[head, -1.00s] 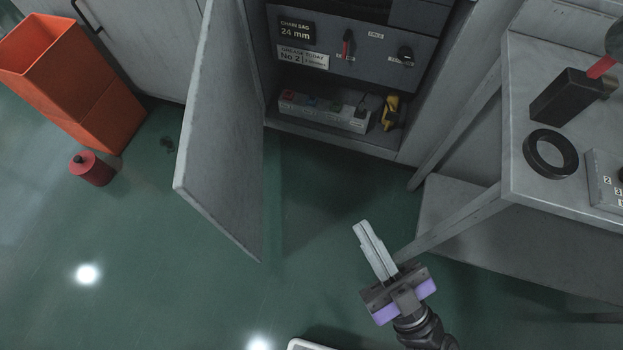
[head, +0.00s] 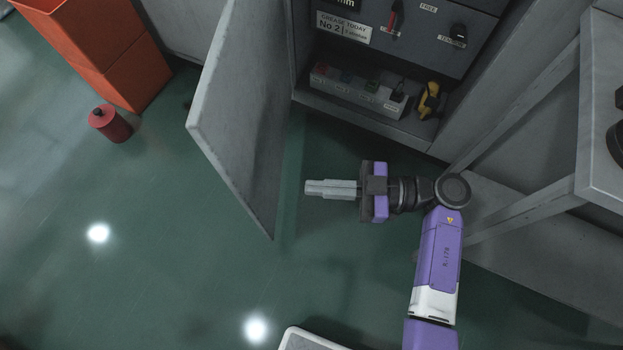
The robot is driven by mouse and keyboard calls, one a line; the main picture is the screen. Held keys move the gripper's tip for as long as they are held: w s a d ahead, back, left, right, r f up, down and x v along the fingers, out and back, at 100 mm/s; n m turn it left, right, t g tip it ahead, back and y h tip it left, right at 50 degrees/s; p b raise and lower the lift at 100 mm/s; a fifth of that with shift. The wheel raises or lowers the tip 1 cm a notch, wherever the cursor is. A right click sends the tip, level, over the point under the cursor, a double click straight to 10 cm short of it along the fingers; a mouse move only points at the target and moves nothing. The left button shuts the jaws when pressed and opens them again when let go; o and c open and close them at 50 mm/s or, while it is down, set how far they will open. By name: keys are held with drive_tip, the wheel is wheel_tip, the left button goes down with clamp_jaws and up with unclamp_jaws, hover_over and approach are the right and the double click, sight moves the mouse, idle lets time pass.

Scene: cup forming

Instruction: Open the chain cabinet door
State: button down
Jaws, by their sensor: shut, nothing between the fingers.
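The chain cabinet door (head: 240,125) is a grey panel that stands swung open, its free edge toward me at the left of the opening. Inside the cabinet is a dark panel (head: 385,28) with a red-handled switch and a black knob. Below it is a lower shelf (head: 390,122). My gripper (head: 308,188) is shut and empty. It points left toward the inner face of the door, with a visible gap between the fingertips and the door. The door's handle does not show.
A grey box with several switches (head: 355,92) and a yellow tool (head: 429,100) sit on the lower shelf. An orange bin (head: 120,65) and a red canister (head: 110,124) stand on the floor at left. A grey metal table (head: 602,130) is close at right. The green floor at lower left is clear.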

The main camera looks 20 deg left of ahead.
sight(244, 183)
drive_tip(key=b+x, duration=0.2)
drive_tip(key=x, duration=0.9)
drive_tip(key=shift+s+a, duration=0.1)
drive_tip(key=shift+a, duration=0.15)
drive_tip(key=shift+a, duration=0.1)
drive_tip(key=s+a+t+p, duration=0.1)
drive_tip(key=s+a+p, duration=0.1)
drive_tip(key=a, duration=0.5)
drive_tip(key=s+a+m+t+p, duration=0.1)
drive_tip(key=a+p, duration=0.1)
drive_tip(key=a, duration=0.6)
drive_tip(key=shift+s+a+m+y+p, duration=0.3)
drive_tip(key=shift+s+p, duration=0.05)
drive_tip(key=shift+s, duration=0.05)
